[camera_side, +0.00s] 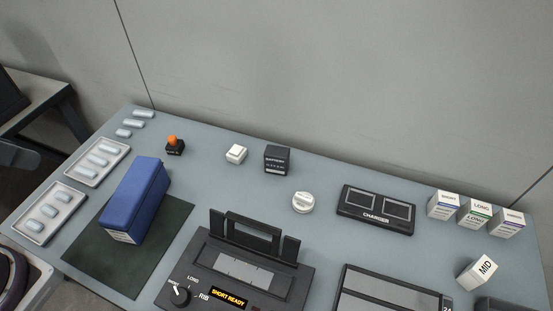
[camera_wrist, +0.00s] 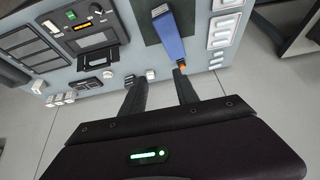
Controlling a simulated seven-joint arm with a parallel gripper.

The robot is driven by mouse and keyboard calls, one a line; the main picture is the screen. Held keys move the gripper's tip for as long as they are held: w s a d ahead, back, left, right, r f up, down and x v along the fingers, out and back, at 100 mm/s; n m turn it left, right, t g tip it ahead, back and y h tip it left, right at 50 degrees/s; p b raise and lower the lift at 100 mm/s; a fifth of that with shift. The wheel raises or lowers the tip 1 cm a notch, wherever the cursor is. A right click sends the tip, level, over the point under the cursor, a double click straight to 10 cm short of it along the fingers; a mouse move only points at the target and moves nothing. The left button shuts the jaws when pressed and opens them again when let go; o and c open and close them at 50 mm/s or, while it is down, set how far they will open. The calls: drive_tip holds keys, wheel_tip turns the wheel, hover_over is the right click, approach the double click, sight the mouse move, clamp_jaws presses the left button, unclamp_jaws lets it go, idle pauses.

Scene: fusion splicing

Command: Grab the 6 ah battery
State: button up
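The battery (camera_side: 277,159) is a small black block with a white "BATTERY" label. It stands upright near the back edge of the bench in the side view; smaller print on it is too small to read. In the wrist view a small dark block that seems to be the battery (camera_wrist: 129,79) shows by the tip of the left finger.
A white square-topped piece (camera_side: 236,154) stands just left of the battery, and an orange-topped switch (camera_side: 174,146) farther left. A white knob (camera_side: 303,202) and black charger (camera_side: 376,209) are to the right. The splicer (camera_side: 240,270) and blue case (camera_side: 137,198) stand in front.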

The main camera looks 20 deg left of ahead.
drive_tip(key=o, duration=0.6)
drive_tip(key=shift+c, duration=0.2)
drive_tip(key=w+d+f+n+g+h, duration=0.25)
drive_tip(key=w+d, duration=0.25)
drive_tip(key=w, duration=0.5)
drive_tip(key=w+d+f+n+g+h, duration=0.2)
drive_tip(key=w+d+n+g+h, duration=0.15)
drive_tip(key=w+d, duration=0.45)
drive_tip(key=n+h, duration=0.5)
drive_tip(key=n, duration=0.2)
approach(277, 156)
drive_tip(key=s+r, duration=0.4)
drive_tip(key=r, duration=0.3)
drive_tip(key=w+f+n, duration=0.1)
drive_tip(key=f+n, duration=0.1)
drive_tip(key=f, duration=0.2)
drive_tip(key=w+f+n+t+h, duration=0.1)
drive_tip(key=w+f+n, duration=0.1)
drive_tip(key=f, duration=0.2)
drive_tip(key=w+d+f+n+t+h, duration=0.1)
drive_tip(key=f+n, duration=0.1)
drive_tip(key=f, duration=0.2)
drive_tip(key=shift+w+d+f+n, duration=0.1)
drive_tip(key=shift+w+f+n, duration=0.05)
drive_tip(key=shift+n, duration=0.15)
drive_tip(key=x, duration=0.6)
drive_tip(key=shift+w+d, duration=0.15)
drive_tip(key=shift+d, duration=0.35)
